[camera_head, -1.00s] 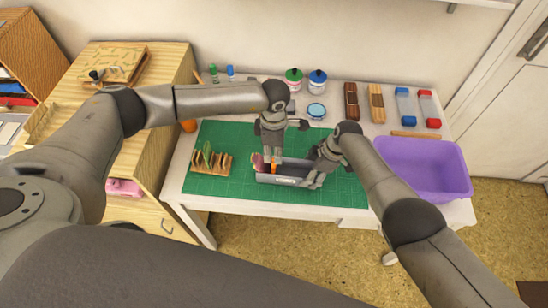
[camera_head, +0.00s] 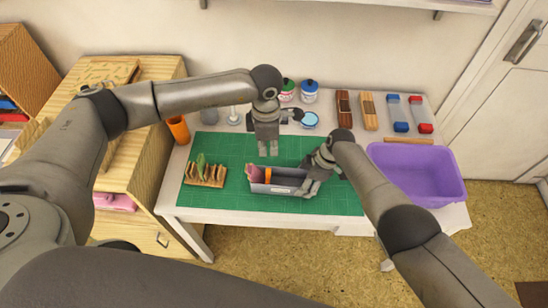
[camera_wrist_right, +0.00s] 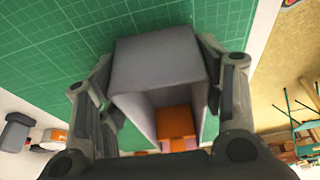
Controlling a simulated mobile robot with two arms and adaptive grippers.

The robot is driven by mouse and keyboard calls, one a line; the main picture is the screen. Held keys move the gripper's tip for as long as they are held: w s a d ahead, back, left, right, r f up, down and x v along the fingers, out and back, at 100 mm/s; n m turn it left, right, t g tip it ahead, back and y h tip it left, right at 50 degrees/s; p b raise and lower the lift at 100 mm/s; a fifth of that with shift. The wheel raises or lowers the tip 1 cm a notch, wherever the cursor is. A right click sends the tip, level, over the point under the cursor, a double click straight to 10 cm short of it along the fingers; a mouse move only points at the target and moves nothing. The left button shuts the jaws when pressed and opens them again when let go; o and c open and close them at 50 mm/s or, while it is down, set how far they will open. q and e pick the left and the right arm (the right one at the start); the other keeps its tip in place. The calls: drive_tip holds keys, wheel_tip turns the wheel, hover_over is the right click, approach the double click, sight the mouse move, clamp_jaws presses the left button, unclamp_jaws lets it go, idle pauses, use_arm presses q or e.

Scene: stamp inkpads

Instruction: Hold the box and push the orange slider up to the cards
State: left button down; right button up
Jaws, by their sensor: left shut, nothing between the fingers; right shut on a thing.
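The grey box (camera_head: 285,190) sits on the green mat and is open on top. Pink cards (camera_head: 253,174) stand at its left end. The orange slider (camera_head: 268,175) is inside, just right of the cards; a small gap between them cannot be ruled out. My right gripper (camera_head: 308,188) is shut on the box's right end. In the right wrist view its fingers flank the box (camera_wrist_right: 155,65), with the orange slider (camera_wrist_right: 174,121) deeper inside. My left gripper (camera_head: 268,153) is shut and empty, above and behind the box, apart from the slider.
A wooden rack (camera_head: 205,174) with cards stands left of the box. A purple bin (camera_head: 418,175) is at the right. Jars (camera_head: 309,91), stamps and inkpads line the back of the table. The mat's front strip is clear.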

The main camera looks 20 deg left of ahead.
sight(269, 178)
use_arm(q)
drive_tip(key=w+d+f+n+t+h, duration=0.1)
drive_tip(key=d+f+n+h, duration=0.3)
drive_tip(key=n, duration=1.3)
drive_tip(key=w+d+f+n+y, duration=0.1)
drive_tip(key=d+f+n, duration=0.35)
drive_tip(key=n, duration=1.35)
drive_tip(key=a+f, duration=0.1)
drive_tip(key=a, duration=0.5)
drive_tip(key=shift+s+f, duration=0.3)
drive_tip(key=shift+s, duration=0.15)
